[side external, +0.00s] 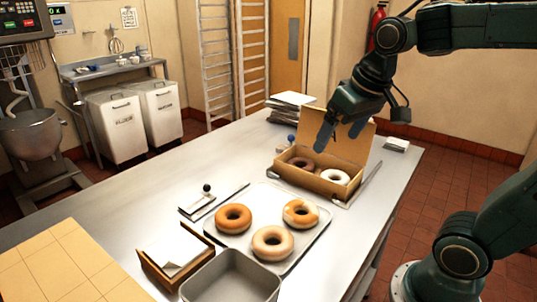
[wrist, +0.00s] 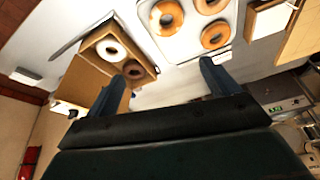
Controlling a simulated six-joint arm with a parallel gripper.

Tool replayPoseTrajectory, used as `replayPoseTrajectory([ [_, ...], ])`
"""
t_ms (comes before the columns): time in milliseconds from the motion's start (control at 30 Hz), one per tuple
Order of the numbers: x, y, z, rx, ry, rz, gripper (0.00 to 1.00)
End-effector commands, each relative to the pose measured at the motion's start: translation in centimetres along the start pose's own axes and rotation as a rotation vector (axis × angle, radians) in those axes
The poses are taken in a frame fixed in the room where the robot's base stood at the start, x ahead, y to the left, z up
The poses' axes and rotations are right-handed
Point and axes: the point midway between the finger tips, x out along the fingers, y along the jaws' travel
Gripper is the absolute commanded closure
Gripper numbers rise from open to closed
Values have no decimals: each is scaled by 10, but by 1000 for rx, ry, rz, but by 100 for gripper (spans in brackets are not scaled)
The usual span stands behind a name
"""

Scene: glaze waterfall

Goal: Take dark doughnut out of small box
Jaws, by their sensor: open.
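The dark doughnut (side external: 301,164) lies in the left part of the small cardboard box (side external: 318,187), beside a white-glazed doughnut (side external: 334,176). The box's lid stands open at the back. My gripper (side external: 338,137) is open and empty above the box, with its blue fingertips over the dark doughnut's side and apart from it. In the wrist view, the dark doughnut (wrist: 133,69) and the white doughnut (wrist: 111,50) show in the box, near the left finger of my gripper (wrist: 165,75).
A metal tray (side external: 250,243) holds three golden and tan doughnuts in front of the box. An empty grey bin (side external: 232,277) and a small open box with paper (side external: 172,257) stand nearer. A scraper-like tool (side external: 214,201) lies left.

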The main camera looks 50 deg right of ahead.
Motion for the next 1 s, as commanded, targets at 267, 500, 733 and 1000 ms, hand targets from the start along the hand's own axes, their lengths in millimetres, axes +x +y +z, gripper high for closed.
replayPoseTrajectory([
  [267, 25, 21, -56, 148, -72, 48, 12],
  [500, 55, 45, -99, 271, -130, 86, 12],
  [733, 92, 74, -132, 393, -184, 123, 12],
  [1000, 130, 103, -156, 498, -228, 154, 12],
])
